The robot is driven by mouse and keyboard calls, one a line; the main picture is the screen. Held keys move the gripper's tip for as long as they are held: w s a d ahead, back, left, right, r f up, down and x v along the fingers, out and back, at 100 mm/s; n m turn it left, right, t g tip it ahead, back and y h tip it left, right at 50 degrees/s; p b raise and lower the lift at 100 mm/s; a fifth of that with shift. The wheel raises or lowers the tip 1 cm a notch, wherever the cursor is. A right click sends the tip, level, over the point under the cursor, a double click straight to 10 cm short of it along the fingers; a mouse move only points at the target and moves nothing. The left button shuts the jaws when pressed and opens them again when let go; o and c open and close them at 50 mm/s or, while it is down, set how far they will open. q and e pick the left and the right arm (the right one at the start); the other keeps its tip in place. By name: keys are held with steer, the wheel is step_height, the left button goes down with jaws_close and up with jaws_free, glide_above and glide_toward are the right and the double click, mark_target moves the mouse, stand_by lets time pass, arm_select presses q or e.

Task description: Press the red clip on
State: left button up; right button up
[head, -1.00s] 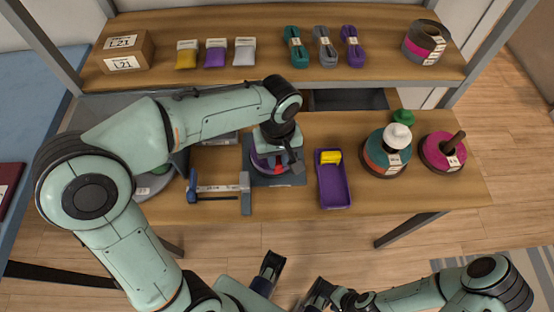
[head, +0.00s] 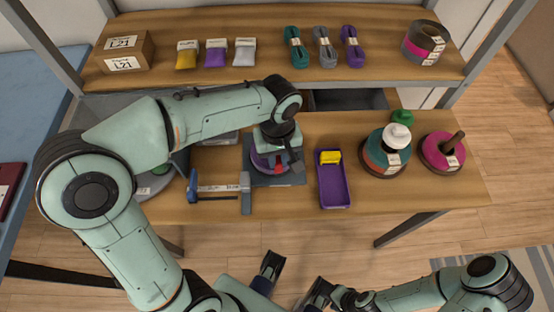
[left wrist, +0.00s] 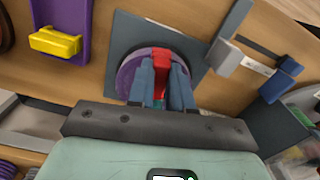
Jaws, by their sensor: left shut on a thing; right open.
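The red clip (left wrist: 158,72) is between the fingers of my left gripper (left wrist: 160,85), which is shut on it, in the left wrist view. It lies over the rim of a round purple disc (left wrist: 128,72) on a grey plate (left wrist: 122,35). Whether it is fully seated cannot be told. In the head view my left gripper (head: 279,158) is over the disc (head: 261,163) and hides much of it; a bit of the red clip (head: 278,168) shows. My right gripper (head: 296,272) is open and empty, in front of the table.
A purple tray (head: 333,190) with a yellow piece (head: 330,157) stands right of the plate. A blue-handled clamp or caliper (head: 218,188) lies left of it. Spools (head: 386,155) stand farther right. A shelf (head: 270,25) with cords and packets runs behind.

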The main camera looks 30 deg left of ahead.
arm_select(q)
jaws_close()
steer(key=shift+f+b, duration=0.35)
steer(key=shift+f, duration=0.15)
steer(key=o, duration=1)
jaws_free()
steer(key=shift+r, duration=0.1)
steer(key=shift+r+p, duration=2.6)
steer(key=shift+r, duration=0.35)
steer(key=shift+r, duration=0.1)
